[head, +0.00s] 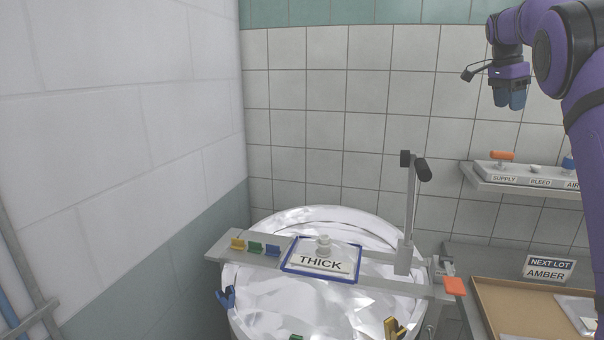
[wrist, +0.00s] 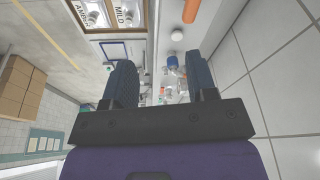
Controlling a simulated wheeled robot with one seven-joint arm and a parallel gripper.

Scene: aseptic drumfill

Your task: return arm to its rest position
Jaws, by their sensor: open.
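My gripper (head: 509,98) is raised at the upper right of the head view, in front of the tiled wall and above the wall shelf. In the wrist view its two dark blue fingers (wrist: 162,85) stand apart with nothing between them. My purple arm comes in from the right edge and bends over at the top. The gripper touches nothing.
A foil-covered drum (head: 300,222) stands below, crossed by a grey bar with a THICK-labelled plate (head: 320,262) and an upright black-handled lever (head: 412,200). A brown tray (head: 510,310) sits lower right. The space left of my gripper is free.

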